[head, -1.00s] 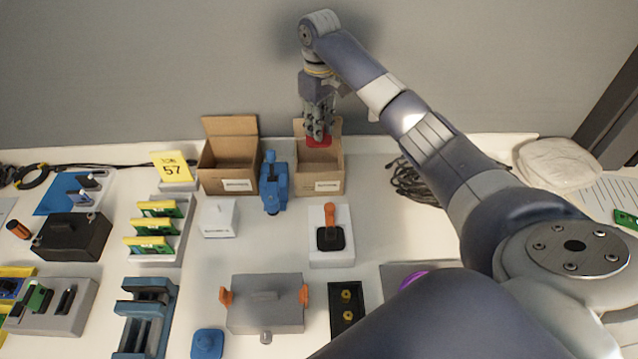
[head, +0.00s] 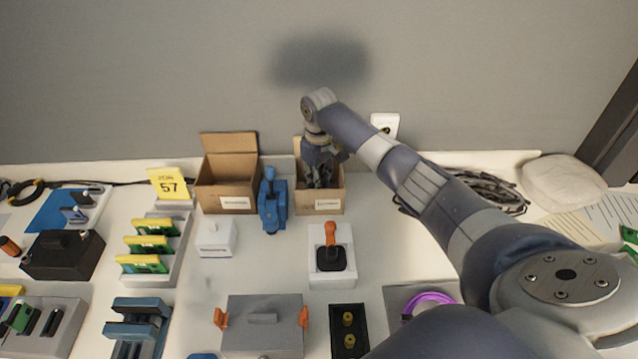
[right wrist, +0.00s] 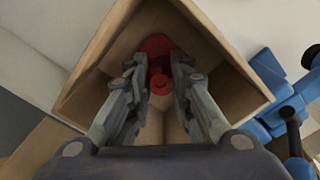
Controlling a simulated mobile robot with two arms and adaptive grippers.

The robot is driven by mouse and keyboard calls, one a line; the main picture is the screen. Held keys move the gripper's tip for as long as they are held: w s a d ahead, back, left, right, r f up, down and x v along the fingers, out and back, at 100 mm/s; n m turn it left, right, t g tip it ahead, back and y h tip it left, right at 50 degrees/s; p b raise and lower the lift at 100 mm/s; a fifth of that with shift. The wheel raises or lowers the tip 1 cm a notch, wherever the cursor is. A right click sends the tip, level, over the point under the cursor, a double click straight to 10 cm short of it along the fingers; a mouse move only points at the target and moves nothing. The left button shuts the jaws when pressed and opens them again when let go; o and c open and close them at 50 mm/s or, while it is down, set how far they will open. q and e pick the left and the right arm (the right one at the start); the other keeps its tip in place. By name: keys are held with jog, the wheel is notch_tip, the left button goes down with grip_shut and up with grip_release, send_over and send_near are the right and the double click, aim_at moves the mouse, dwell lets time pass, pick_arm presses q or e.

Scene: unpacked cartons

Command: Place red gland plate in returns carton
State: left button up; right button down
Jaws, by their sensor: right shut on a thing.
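My right gripper (head: 319,183) reaches down into the right open carton (head: 332,206). It is shut on the red gland plate (right wrist: 158,45), a red disc with a small round red boss between the fingertips. In the right wrist view, my right gripper (right wrist: 160,76) and the plate are within the carton's brown walls (right wrist: 100,62). I cannot tell whether the plate touches the carton floor. In the head view the plate is hidden. A left carton (head: 228,190) stands open nearby; I cannot read either label. My left gripper is not in view.
A blue clamp-like tool (head: 272,203) stands between the cartons. A white stand with an orange-handled black tool (head: 331,255) sits in front of the right carton. Coiled black cable (head: 485,190) lies to its right, and a yellow sign (head: 168,184) stands left of the cartons.

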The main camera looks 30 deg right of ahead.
jog(key=shift+f, duration=0.45)
jog(key=c, duration=1.4)
grip_release()
jog(key=shift+f, duration=0.15)
jog(key=shift+c, duration=0.2)
notch_tip(320, 180, up, 12)
jog(key=shift+r, duration=0.2)
jog(key=shift+a+f, duration=0.1)
